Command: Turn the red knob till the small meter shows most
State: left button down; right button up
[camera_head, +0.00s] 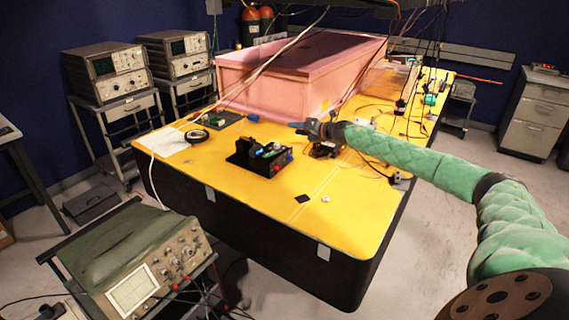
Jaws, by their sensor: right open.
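A small black device (258,157) stands on the yellow tabletop, near its middle. Small red parts show on its right side, and one (289,158) may be the red knob; it is too small to be sure. My right gripper (300,127) is open, with blue fingertips, above the table behind and to the right of the device. It appears apart from the device and holds nothing that I can see. My left gripper is out of view.
A pink foam box (300,62) stands at the back of the yellow table (330,235). A dark gadget (326,149) sits below my right wrist. Loose cables and small parts lie at right. An oscilloscope (135,265) stands at front left. The table's front is mostly clear.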

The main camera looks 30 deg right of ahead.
notch_tip(320, 180, down, 4)
jog(key=s+n+g+y, duration=0.2)
jog(key=n+g, duration=0.1)
jog(key=n+g+y, duration=0.2)
jog(key=n+g, duration=0.1)
jog(key=g, duration=0.2)
send_near(281, 167)
jog(key=shift+a, duration=0.35)
jog(key=shift+w+a+f+n+p, duration=0.25)
jog(key=shift+w+n+p, duration=0.05)
jog(key=shift+w, duration=0.05)
jog(key=p+x, duration=0.2)
jog(key=x, duration=0.3)
jog(key=shift+w+a+f+p, duration=0.15)
jog(key=shift+a+f+p, duration=0.05)
jog(key=shift+f+p, duration=0.1)
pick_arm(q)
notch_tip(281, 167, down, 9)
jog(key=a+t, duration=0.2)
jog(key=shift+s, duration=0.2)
pick_arm(e)
jog(key=shift+w+a+f, duration=0.3)
jog(key=shift+a+f, duration=0.05)
jog(key=shift+a, duration=0.1)
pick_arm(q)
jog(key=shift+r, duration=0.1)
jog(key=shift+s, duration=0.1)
pick_arm(e)
grip_shut()
